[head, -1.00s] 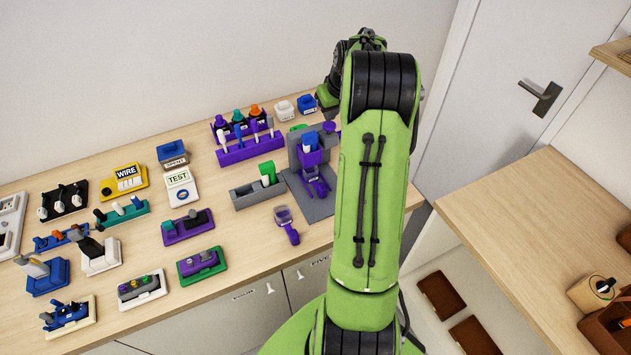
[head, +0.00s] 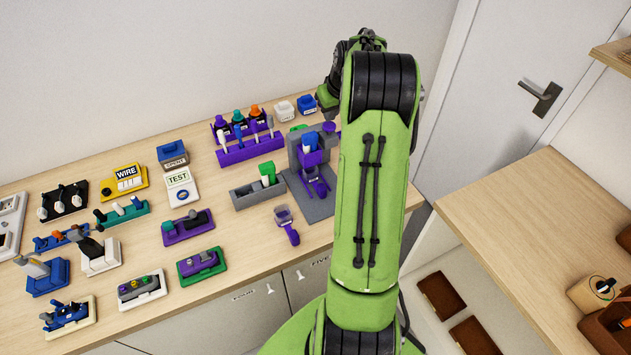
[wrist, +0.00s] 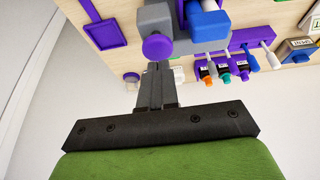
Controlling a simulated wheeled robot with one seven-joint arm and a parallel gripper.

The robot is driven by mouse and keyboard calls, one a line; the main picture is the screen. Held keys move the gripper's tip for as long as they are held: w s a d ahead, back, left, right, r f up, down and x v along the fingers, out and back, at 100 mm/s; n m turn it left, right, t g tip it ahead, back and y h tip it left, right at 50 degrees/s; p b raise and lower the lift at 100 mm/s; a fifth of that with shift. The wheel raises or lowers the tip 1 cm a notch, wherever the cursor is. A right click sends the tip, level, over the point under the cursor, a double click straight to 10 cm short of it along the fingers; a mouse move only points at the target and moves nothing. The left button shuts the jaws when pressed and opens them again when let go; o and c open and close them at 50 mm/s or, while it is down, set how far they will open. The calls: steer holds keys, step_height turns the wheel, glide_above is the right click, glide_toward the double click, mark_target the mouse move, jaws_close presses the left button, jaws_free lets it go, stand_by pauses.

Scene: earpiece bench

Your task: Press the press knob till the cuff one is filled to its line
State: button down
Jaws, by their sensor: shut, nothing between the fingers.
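The press is a grey stand (head: 296,152) with a blue and purple body (head: 311,143), at the back right of the bench in the head view. Its round purple press knob (head: 329,126) shows beside my arm, and large in the wrist view (wrist: 157,47). My gripper (wrist: 155,68) is shut and empty, its fingertips at the knob's lower edge in the wrist view; I cannot tell whether they touch. My arm hides the gripper in the head view. A purple holder (head: 318,187) sits under the press. I cannot make out cuff one or its fill line.
A clear scoop with a purple handle (head: 287,222) lies in front of the press. A grey tray (head: 256,193) and a purple tool rack (head: 250,150) stand to its left. Several small coloured stands fill the bench's left side.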

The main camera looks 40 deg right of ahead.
steer(key=shift+f+b, duration=1.05)
steer(key=shift+f, duration=0.3)
step_height(320, 180, up, 7)
steer(key=p, duration=0.6)
steer(key=shift+r, duration=0.2)
steer(key=shift+f, duration=0.1)
stand_by(0.3)
